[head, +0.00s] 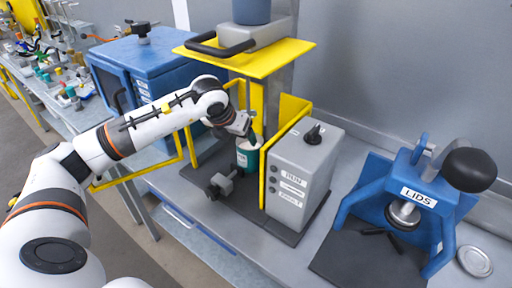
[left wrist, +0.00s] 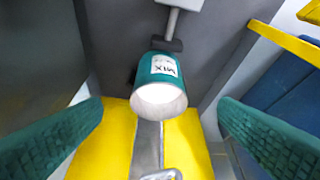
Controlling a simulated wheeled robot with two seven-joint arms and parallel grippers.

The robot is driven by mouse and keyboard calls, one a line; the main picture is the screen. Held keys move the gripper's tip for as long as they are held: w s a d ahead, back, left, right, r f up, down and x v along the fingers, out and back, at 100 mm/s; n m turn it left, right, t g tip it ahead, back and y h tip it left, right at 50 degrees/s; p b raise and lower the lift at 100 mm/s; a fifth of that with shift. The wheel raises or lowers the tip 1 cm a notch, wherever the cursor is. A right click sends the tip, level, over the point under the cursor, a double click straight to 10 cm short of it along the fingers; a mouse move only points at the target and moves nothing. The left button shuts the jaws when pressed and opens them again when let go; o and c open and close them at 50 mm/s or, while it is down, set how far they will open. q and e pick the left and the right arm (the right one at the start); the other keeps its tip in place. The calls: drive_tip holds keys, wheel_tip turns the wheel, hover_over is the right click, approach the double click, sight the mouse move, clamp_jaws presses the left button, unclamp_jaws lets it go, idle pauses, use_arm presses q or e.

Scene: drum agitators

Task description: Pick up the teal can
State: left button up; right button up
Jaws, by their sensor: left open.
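The teal can (head: 243,160) stands on the dark base of a grey and yellow machine, partly hidden by my left gripper. In the left wrist view the can (left wrist: 150,69) shows a white label reading "MIX" and a pale round end. My left gripper (head: 243,137) is just above the can. In the left wrist view its two green-padded fingers are wide apart, with the can ahead between them and touching neither. My right gripper is not in view.
The grey control box (head: 302,170) and yellow guards stand close around the can. A clamp (head: 222,184) sits at its front. A yellow shelf (head: 250,58) is above. A blue lid press (head: 420,200) is at right, a blue cabinet (head: 160,58) at left.

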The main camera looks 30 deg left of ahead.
use_arm(q)
drive_tip(key=w+f, duration=0.1)
drive_tip(key=w, duration=0.1)
drive_tip(key=p, duration=0.3)
approach(248, 147)
drive_tip(key=s+d, duration=0.2)
drive_tip(key=x, duration=0.1)
drive_tip(key=p+x, duration=0.1)
drive_tip(key=x, duration=0.1)
drive_tip(key=p+x, duration=0.1)
drive_tip(key=x, duration=0.1)
drive_tip(key=shift+w+d+r, duration=0.1)
drive_tip(key=shift+d, duration=0.25)
drive_tip(key=shift+w+f, duration=0.1)
drive_tip(key=shift+f, duration=0.1)
drive_tip(key=c, duration=0.7)
drive_tip(key=shift+r, duration=0.1)
drive_tip(key=shift+c, duration=1)
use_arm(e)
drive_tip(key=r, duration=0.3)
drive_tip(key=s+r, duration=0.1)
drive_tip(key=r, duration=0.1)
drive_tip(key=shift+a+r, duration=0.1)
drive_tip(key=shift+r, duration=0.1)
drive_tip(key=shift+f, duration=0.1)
